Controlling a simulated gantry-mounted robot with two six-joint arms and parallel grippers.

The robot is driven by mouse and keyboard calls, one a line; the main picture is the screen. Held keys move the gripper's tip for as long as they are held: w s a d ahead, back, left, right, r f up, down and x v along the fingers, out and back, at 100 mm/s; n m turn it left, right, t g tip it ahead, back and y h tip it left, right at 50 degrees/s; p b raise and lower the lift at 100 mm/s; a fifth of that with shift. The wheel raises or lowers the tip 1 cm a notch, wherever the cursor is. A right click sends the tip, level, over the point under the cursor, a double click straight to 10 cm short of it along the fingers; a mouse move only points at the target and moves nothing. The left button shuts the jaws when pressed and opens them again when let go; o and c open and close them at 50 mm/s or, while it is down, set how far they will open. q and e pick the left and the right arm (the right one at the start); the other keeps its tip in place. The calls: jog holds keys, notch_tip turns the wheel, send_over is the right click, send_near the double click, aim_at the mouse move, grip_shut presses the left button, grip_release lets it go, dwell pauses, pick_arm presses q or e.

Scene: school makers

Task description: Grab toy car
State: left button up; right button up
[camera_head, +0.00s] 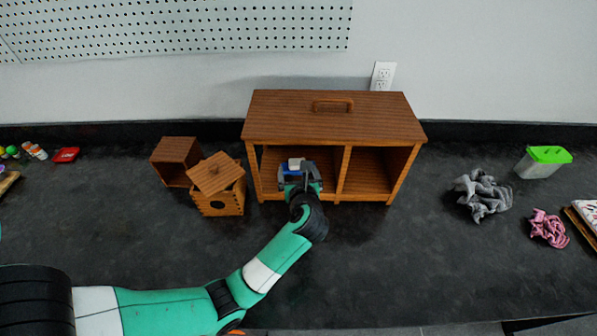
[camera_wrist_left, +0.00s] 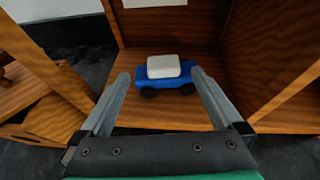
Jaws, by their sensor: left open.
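The toy car (camera_wrist_left: 166,85) is blue with a white top and dark wheels. It stands upright on the floor of the left compartment of a wooden cabinet (camera_head: 333,117). The car also shows in the head view (camera_head: 293,166), partly hidden by my gripper. My left gripper (camera_head: 300,170) reaches into the front of that compartment. In the left wrist view the gripper (camera_wrist_left: 160,78) is open, with one finger on each side of the car. I cannot tell whether the fingers touch it. My right gripper is out of view.
Left of the cabinet stand a small open wooden box (camera_head: 174,160) and a lidded wooden box (camera_head: 218,186). A grey cloth (camera_head: 482,194), a pink cloth (camera_head: 548,228) and a green-lidded container (camera_head: 543,161) are at the right. The front counter is mostly clear.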

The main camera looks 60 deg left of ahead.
aim_at(297, 164)
pick_arm(q)
jog(key=b+x, duration=0.3)
jog(key=x, duration=0.2)
jog(key=shift+w, duration=0.3)
jog(key=shift+c, duration=0.2)
jog(key=c, duration=1.5)
jog(key=shift+o, duration=0.2)
jog(key=shift+r, duration=0.1)
